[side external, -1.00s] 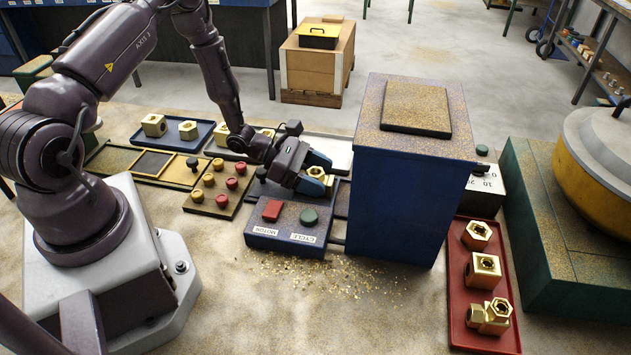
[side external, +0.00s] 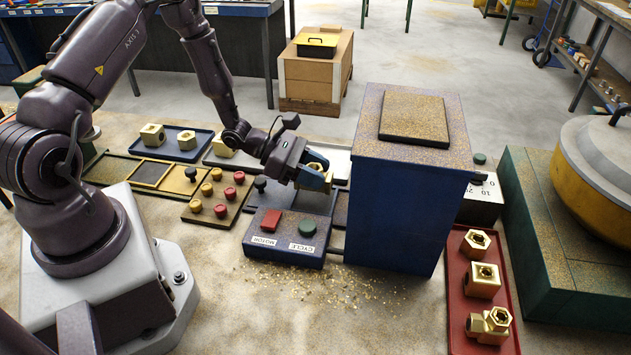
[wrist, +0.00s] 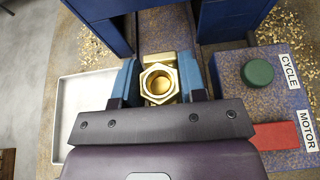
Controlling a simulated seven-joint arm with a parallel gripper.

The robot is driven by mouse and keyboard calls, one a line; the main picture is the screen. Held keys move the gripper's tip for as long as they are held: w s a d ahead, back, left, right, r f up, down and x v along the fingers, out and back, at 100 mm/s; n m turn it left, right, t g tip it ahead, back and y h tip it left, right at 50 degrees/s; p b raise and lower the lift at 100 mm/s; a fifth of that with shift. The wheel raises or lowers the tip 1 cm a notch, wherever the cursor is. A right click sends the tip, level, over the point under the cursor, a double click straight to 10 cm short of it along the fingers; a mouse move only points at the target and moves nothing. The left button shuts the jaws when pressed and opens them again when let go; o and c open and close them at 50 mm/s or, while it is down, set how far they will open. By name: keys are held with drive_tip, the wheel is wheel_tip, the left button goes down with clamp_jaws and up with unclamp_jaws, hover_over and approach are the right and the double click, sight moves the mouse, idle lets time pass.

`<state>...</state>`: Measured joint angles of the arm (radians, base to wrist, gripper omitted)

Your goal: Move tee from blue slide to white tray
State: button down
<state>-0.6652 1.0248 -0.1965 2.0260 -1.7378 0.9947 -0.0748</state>
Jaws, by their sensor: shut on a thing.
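The brass tee (side external: 318,164) is held between the blue fingers of my gripper (side external: 314,180). In the wrist view the tee (wrist: 158,84) shows its hexagonal open end facing the camera, with a finger against each side. My gripper is shut on it, just over the blue slide (side external: 313,201) in front of the blue cabinet. The white tray (side external: 342,158) lies behind my gripper in the side view, partly hidden by it. In the wrist view the white tray (wrist: 85,112) is at the left, and its visible part is empty.
The blue cabinet (side external: 400,210) stands close on the right of my gripper. A control box (side external: 285,246) with red and green buttons is in front. A red tray (side external: 460,325) holds brass fittings. A blue tray (side external: 185,155) holds more at the back left.

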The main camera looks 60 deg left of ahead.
sight(315, 166)
drive_tip(key=r, duration=0.6)
drive_tip(key=shift+a+r, duration=0.15)
drive_tip(key=shift+a, duration=0.1)
drive_tip(key=s+a+r+n+t+y, duration=0.3)
drive_tip(key=s+a+n+y, duration=0.1)
drive_tip(key=a, duration=0.2)
drive_tip(key=shift+n+y, duration=0.3)
drive_tip(key=w+a+f, duration=0.1)
drive_tip(key=w+f, duration=0.2)
drive_tip(key=w, duration=0.1)
drive_tip(key=w+a+f, duration=0.1)
drive_tip(key=w+f, duration=0.1)
drive_tip(key=w, duration=0.2)
drive_tip(key=w+a+f, duration=0.1)
drive_tip(key=w+f, duration=0.2)
drive_tip(key=shift+w+a+f, duration=0.35)
drive_tip(key=shift+w+a, duration=0.05)
drive_tip(key=shift+w+f, duration=0.35)
drive_tip(key=shift+f, duration=0.1)
drive_tip(key=shift+w+a+f, duration=0.15)
drive_tip(key=shift+f, duration=1.5)
drive_tip(key=shift+f, duration=0.15)
drive_tip(key=c, duration=0.7)
unclamp_jaws()
drive_tip(key=shift+f, duration=0.1)
